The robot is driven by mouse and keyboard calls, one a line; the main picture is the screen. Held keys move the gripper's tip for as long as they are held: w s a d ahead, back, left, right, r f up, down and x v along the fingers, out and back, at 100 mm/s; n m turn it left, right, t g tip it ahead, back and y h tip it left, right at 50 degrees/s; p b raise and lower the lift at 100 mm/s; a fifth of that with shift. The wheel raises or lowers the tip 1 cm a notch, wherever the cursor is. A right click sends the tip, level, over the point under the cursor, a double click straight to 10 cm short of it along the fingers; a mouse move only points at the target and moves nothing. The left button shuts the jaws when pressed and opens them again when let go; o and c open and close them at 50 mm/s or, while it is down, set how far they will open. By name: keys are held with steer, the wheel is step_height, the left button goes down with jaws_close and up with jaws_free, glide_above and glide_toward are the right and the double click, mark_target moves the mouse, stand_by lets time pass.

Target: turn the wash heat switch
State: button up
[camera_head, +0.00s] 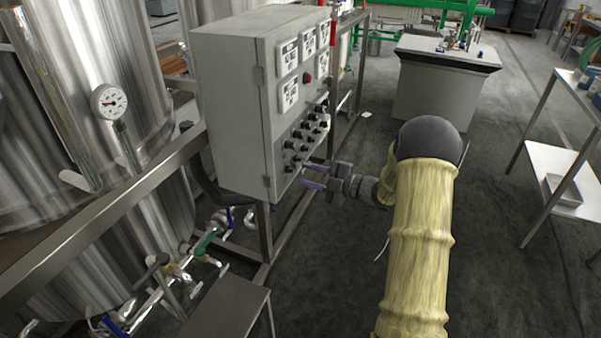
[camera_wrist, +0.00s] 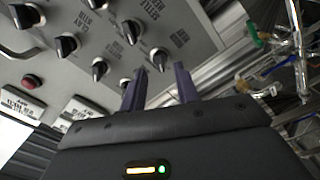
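The grey control cabinet (camera_head: 233,110) has a panel with several black rotary switches (camera_head: 301,138). The wrist view shows these switches close up, upside down, with dark printed labels between them. I cannot tell for sure which one is the wash heat switch. My gripper (camera_head: 309,176) is in front of the lower part of the panel, fingers pointing at it. In the wrist view my gripper (camera_wrist: 160,86) has its two dark fingers apart, with nothing seen between them. One black switch (camera_wrist: 160,58) is just beyond the fingertips, and another (camera_wrist: 126,83) is beside the left finger.
A red button (camera_wrist: 32,82) and white display meters (camera_wrist: 82,110) are on the panel. Steel tanks (camera_head: 75,110) and valve piping (camera_head: 205,242) stand at the left. A grey bench (camera_head: 435,90) stands behind, a steel table (camera_head: 560,165) at the right. The floor between is clear.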

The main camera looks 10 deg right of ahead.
mark_target(295, 171)
steer(key=x, duration=0.3)
steer(key=shift+s, duration=0.1)
jaws_close()
steer(key=shift+m, duration=0.3)
steer(key=m+p, duration=0.2)
steer(key=p, duration=0.1)
steer(key=shift+r+m, duration=0.15)
steer(key=shift+m, duration=0.25)
steer(key=m+p, duration=0.2)
steer(key=m, duration=0.2)
steer(key=shift+p, duration=0.35)
steer(key=shift+m, duration=0.3)
